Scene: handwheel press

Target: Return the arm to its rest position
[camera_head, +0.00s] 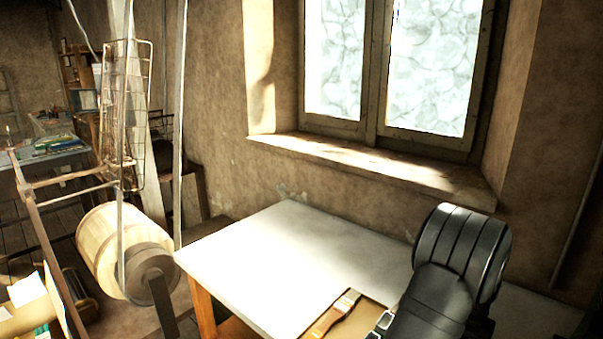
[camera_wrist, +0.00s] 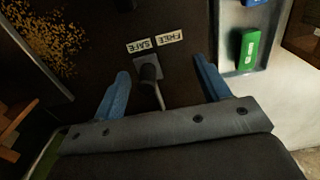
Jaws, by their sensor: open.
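My gripper (camera_wrist: 161,67) shows in the wrist view with its two blue fingers spread wide apart. Nothing is held between them. A small dark lever (camera_wrist: 149,73) on a grey base plate appears in the gap between the fingers; I cannot tell how far below them it is. Two labels reading SAFE (camera_wrist: 139,45) and FREE (camera_wrist: 169,38) sit beside it on a dark surface. In the head view my black arm rises at the lower right, and my gripper is out of that view.
A pale tray (camera_wrist: 229,61) at the right of the wrist view holds a green block (camera_wrist: 249,50) and a blue piece (camera_wrist: 255,2). Yellow specks (camera_wrist: 45,35) lie at upper left. In the head view, a white tabletop (camera_head: 290,255) stands below a window; a wooden drum (camera_head: 115,245) is left.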

